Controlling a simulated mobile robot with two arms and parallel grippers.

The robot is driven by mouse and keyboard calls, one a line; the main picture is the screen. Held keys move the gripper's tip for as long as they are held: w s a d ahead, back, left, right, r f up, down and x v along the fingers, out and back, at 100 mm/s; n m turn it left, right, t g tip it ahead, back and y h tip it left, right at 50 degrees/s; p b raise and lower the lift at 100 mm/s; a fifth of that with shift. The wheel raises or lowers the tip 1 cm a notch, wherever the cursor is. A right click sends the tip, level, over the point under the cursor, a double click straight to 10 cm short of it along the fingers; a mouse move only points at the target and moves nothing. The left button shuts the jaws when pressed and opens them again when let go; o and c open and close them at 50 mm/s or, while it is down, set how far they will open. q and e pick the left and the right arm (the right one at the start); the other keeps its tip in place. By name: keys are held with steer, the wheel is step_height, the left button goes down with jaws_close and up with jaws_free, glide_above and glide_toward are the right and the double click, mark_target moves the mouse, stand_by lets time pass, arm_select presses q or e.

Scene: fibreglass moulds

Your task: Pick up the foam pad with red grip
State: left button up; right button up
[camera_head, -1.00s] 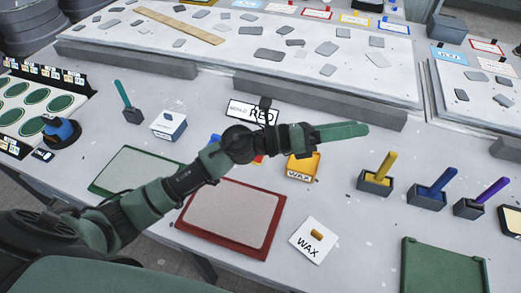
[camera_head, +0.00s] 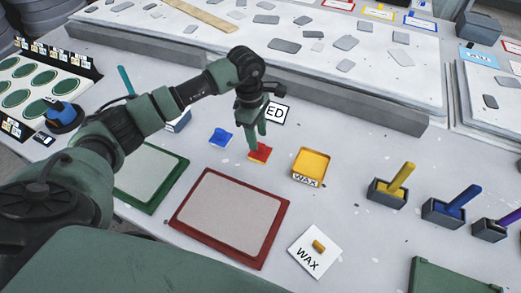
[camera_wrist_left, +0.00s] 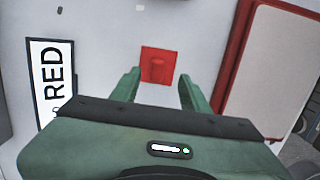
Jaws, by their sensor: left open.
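The foam pad with red grip (camera_head: 260,153) lies flat on the grey table, behind the red-framed tray. In the left wrist view the pad (camera_wrist_left: 158,65) shows as a red square with a raised red grip in its middle. My left gripper (camera_head: 256,146) points down above the pad, its fingertips overlapping it in the head view. In the left wrist view the left gripper (camera_wrist_left: 158,83) is open, with its fingers apart and the pad ahead between and beyond the tips. Nothing is held. My right gripper is not in view.
A blue-gripped pad (camera_head: 221,138) lies left of the red one. A yellow wax box (camera_head: 309,164) stands to the right. The red-framed tray (camera_head: 230,215) and green-framed tray (camera_head: 150,175) lie in front. A RED sign (camera_head: 276,113) stands behind.

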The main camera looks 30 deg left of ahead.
mark_target(260, 144)
arm_select(q)
steer(key=f, duration=0.1)
steer(key=f+p, duration=0.1)
steer(key=f, duration=0.1)
steer(key=shift+w+d+f+p, duration=0.2)
steer(key=shift+d+f+p, duration=0.05)
steer(key=shift+f+p, duration=0.1)
steer(key=shift+f, duration=0.45)
jaws_close()
step_height(260, 144, up, 20)
steer(key=b, duration=0.4)
